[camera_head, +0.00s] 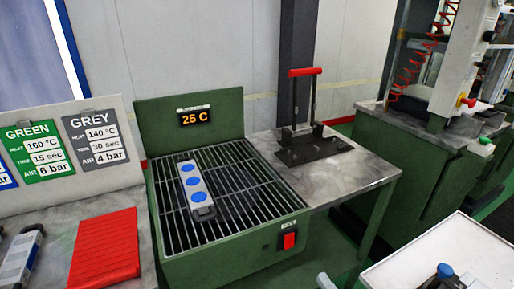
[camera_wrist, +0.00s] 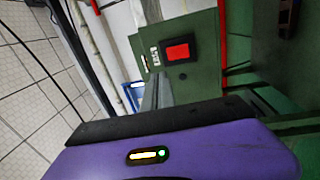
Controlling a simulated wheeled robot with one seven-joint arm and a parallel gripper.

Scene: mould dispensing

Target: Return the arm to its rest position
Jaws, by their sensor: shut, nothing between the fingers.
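The wrist view is tilted and shows a purple body with a black edge and a small lit indicator close to the camera, which seems to be part of my own body.
The green heater (camera_head: 225,240) reads 25 C, and a mould (camera_head: 195,189) with blue discs lies on its grill. A red-handled press (camera_head: 305,110) stands on the table (camera_head: 365,172). A red mat (camera_head: 105,247) lies left. A red switch (camera_wrist: 178,52) shows in the wrist view.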

